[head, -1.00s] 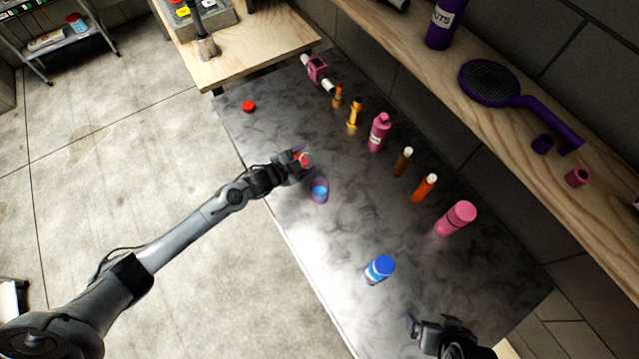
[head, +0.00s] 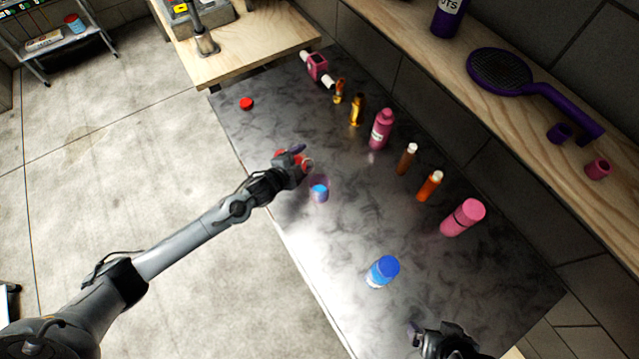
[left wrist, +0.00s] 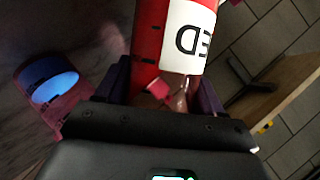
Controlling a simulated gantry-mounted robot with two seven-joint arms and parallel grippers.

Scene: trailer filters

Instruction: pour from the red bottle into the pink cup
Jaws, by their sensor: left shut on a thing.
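My left gripper (head: 296,157) is shut on the red bottle (head: 281,154), which shows on both sides of the fingers and looks tilted. In the left wrist view the bottle (left wrist: 147,40), with a white label reading "ED", sits between the purple fingers (left wrist: 162,88). The pink cup (head: 319,194) stands on the dark table just right of and below the gripper, with blue inside. It also shows in the left wrist view (left wrist: 75,98), left of the gripper. I see no stream between bottle and cup. My right gripper (head: 432,335) is at the table's near end; its opening is unclear.
A blue bottle (head: 383,272) stands towards the near end of the table. Pink (head: 381,130), brown (head: 407,159), orange (head: 429,187) and other bottles line the wall side. A red cap (head: 247,104) lies at far left. The table's middle is clear.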

